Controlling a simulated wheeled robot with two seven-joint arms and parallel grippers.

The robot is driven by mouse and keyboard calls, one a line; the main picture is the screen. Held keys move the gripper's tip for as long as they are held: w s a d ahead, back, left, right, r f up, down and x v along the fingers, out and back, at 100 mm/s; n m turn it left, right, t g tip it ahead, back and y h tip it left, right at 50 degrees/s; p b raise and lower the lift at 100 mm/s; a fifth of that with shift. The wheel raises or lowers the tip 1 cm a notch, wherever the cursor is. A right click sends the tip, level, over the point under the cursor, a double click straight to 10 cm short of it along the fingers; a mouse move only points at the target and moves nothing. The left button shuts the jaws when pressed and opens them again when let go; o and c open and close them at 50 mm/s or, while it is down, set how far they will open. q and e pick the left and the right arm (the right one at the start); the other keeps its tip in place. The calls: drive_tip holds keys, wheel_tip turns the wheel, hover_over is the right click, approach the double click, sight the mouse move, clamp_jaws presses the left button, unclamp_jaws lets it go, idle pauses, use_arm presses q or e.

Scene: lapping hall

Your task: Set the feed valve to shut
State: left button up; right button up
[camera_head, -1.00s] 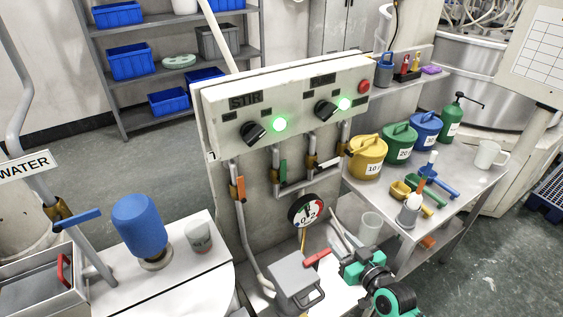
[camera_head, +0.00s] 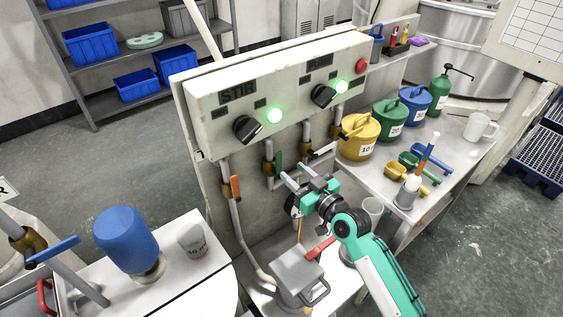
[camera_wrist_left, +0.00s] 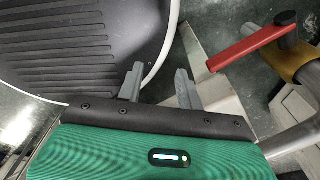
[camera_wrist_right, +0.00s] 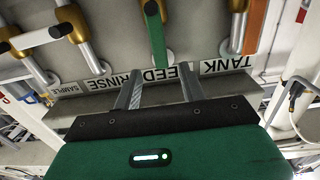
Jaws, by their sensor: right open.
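The valve with the green lever (camera_head: 278,160) is on the pipes below the control panel. Its lever lies along its upright pipe. In the right wrist view the green lever (camera_wrist_right: 156,38) stands just beyond the fingers, nearest the FEED label (camera_wrist_right: 181,73), so I take it as the feed valve. My right gripper (camera_head: 288,183) is open and empty, in front of the pipes and just below the green lever, apart from it. It also shows in the right wrist view (camera_wrist_right: 158,92). My left gripper (camera_wrist_left: 158,85) is open and empty, outside the head view.
An orange lever (camera_head: 235,187) is left of the green one, and a white lever (camera_head: 323,148) is right. The control panel (camera_head: 290,90) overhangs them. A red lever (camera_wrist_left: 248,46) is near my left gripper.

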sight(280, 159)
drive_tip(key=x, duration=0.4)
drive_tip(key=shift+w+a+b, duration=0.15)
drive_tip(key=shift+w+b, duration=0.15)
drive_tip(key=shift+b, duration=0.05)
drive_tip(key=shift+x, duration=0.85)
use_arm(q)
drive_tip(key=shift+w+a+f, duration=0.5)
drive_tip(key=shift+w+a, duration=0.1)
drive_tip(key=shift+w, duration=0.25)
drive_tip(key=shift+s, duration=0.15)
use_arm(e)
clamp_jaws()
